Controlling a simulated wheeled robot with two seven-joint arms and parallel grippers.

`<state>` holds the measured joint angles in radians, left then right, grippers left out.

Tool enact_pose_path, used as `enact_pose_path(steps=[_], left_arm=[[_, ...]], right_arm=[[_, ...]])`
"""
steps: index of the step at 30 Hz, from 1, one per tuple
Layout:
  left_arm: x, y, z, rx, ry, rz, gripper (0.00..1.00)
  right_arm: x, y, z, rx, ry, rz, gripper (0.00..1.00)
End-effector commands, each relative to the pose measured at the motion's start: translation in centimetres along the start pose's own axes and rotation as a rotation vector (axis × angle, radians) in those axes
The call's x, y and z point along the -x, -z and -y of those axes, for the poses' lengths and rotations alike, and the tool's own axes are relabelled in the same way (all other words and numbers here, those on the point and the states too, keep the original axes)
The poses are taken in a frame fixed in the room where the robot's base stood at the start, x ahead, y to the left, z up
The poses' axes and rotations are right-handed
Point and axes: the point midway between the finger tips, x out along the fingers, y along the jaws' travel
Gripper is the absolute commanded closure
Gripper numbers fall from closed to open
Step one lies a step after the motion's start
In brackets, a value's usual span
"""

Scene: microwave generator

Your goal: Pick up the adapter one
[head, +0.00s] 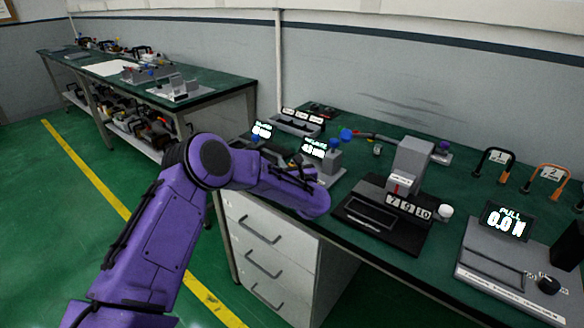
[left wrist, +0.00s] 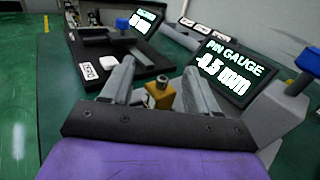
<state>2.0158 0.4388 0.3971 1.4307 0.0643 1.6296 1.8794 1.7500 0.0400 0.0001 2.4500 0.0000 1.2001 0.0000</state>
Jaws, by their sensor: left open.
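A small brass-coloured piece (left wrist: 158,95), which looks like an adapter, stands between the two fingers of my left gripper (left wrist: 159,70) in the left wrist view. The fingers are apart, with a gap showing on each side of the piece. I cannot read any mark on it that says which adapter it is. In the head view my left gripper (head: 297,166) is over the near left part of the green bench, beside the gauge displays. The brass piece cannot be made out there. My right gripper is not in view.
The pin gauge display (left wrist: 225,75) stands close to the right finger. A dark gauge base (left wrist: 110,60) lies beyond the left finger. A black fixture with a grey block (head: 408,165) and a pull tester (head: 500,255) stand to the right on the bench. Drawers (head: 265,250) are below.

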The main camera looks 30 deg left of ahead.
Motion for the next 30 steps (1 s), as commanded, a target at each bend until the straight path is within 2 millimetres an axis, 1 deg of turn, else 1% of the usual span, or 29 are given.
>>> enact_pose_path(steps=[3, 5, 6, 8, 9, 17, 21, 23, 25, 26, 30], left_arm=[[0.1, 0.0, 0.0, 0.0, 0.0, 0.0, 0.4], [0.1, 0.0, 0.0, 0.0, 0.0, 0.0, 0.6], [0.1, 0.0, 0.0, 0.0, 0.0, 0.0, 0.73], [0.1, 0.0, 0.0, 0.0, 0.0, 0.0, 0.92], [0.1, 0.0, 0.0, 0.0, 0.0, 0.0, 0.95], [0.1, 0.0, 0.0, 0.001, 0.0, 0.0, 0.95], [0.1, -0.8, 0.0, 0.003, -0.001, 0.001, 0.95], [0.0, -1.7, 0.0, 0.005, -0.001, 0.002, 0.95], [0.1, -3.1, 0.0, 0.007, -0.001, 0.002, 0.95], [0.5, -3.8, -0.1, 0.007, 0.001, 0.001, 0.95], [3.7, -7.5, -1.2, 0.008, 0.003, 0.003, 0.95]], right_arm=[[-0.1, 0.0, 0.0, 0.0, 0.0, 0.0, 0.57], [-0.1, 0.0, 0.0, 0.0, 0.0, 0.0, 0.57], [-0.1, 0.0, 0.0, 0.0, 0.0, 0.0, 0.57], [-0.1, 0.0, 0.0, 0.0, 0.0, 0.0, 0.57], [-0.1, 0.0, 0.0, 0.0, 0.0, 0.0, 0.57], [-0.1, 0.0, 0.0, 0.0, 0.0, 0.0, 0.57], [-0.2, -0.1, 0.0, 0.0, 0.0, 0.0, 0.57], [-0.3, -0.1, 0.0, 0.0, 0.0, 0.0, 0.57], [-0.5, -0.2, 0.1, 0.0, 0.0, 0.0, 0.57], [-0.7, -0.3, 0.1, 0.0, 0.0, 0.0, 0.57], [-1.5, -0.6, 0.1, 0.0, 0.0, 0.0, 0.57]])
